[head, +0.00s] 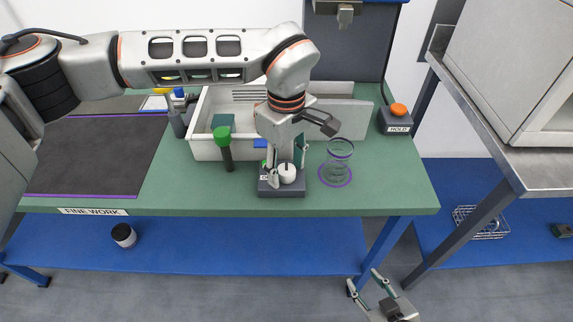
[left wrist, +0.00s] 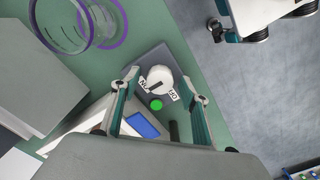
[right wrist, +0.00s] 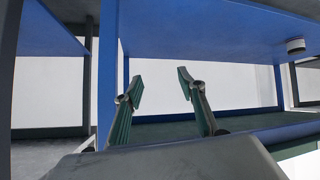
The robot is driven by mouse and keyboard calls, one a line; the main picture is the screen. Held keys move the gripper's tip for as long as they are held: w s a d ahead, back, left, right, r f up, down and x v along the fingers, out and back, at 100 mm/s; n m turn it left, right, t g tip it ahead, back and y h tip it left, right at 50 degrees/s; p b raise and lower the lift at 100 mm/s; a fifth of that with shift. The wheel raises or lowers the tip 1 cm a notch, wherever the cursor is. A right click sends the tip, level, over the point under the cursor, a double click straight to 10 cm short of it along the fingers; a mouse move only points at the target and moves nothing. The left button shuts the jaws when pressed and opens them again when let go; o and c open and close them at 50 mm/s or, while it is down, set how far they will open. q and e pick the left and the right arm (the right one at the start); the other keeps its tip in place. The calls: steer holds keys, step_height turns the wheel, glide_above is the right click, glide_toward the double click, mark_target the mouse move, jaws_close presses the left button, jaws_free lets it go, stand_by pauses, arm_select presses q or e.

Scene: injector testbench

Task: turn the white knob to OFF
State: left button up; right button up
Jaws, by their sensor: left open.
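The white knob (head: 287,173) sits on a dark grey switch box (head: 282,191) at the front edge of the green bench. In the left wrist view the knob (left wrist: 160,76) has a dark pointer mark slanting toward the ON label (left wrist: 143,86). The OFF label (left wrist: 173,95) is on the other side, and a green lamp (left wrist: 156,104) is between them. My left gripper (left wrist: 159,77) is open, pointing down, with the knob between its fingertips in view; I see gaps on both sides. My right gripper (right wrist: 160,76) is open and empty, low beyond the bench's front edge.
A glass jar (head: 339,160) on a purple ring stands right of the switch box. A HOLD box (head: 397,118) with an orange button is at the back right.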

arm_select(q)
steer(key=c, duration=1.1)
